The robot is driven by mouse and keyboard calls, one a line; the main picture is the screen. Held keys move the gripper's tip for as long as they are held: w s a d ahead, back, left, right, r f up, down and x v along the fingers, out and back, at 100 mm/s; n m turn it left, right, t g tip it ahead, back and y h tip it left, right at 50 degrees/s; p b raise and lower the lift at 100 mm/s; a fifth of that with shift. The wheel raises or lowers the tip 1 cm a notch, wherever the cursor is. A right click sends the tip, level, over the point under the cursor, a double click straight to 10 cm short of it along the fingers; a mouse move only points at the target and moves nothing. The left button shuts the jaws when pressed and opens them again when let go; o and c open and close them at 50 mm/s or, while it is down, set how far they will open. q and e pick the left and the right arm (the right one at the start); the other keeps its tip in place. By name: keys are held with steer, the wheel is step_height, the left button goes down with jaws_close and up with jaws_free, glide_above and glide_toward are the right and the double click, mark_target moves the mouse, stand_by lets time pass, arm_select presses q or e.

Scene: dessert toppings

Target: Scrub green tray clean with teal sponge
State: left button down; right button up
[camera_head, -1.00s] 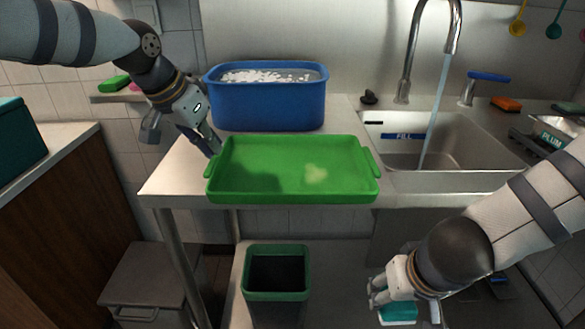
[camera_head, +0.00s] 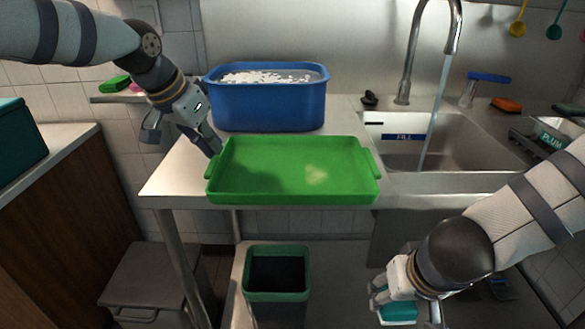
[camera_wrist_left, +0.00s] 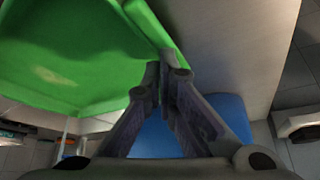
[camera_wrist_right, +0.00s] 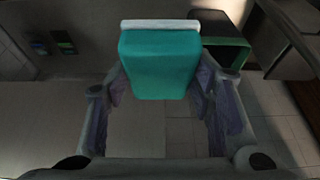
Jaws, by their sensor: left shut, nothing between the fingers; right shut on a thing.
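The green tray (camera_head: 262,180) lies on the steel counter left of the sink, with a pale yellowish smudge (camera_head: 316,175) on its floor right of centre. The smudge also shows in the left wrist view (camera_wrist_left: 52,76). My left gripper (camera_head: 216,150) is shut and empty at the tray's left rear rim; its closed fingertips (camera_wrist_left: 165,70) are close to the rim in the left wrist view. My right gripper (camera_head: 402,310) is low in front of the counter, shut on the teal sponge (camera_wrist_right: 158,68), which has a white layer. The sponge is partly hidden by fingers in the head view (camera_head: 398,312).
A blue tub (camera_head: 268,105) with white foam stands behind the tray. Water runs from the tap (camera_head: 410,60) into the sink (camera_head: 400,155) at right. A green-rimmed bin (camera_head: 277,294) stands below the counter. A green sponge (camera_head: 115,83) lies on the left shelf.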

arm_select(q)
steer(key=shift+f, duration=0.45)
steer(key=shift+r, duration=0.1)
arm_select(e)
steer(key=shift+r, duration=0.1)
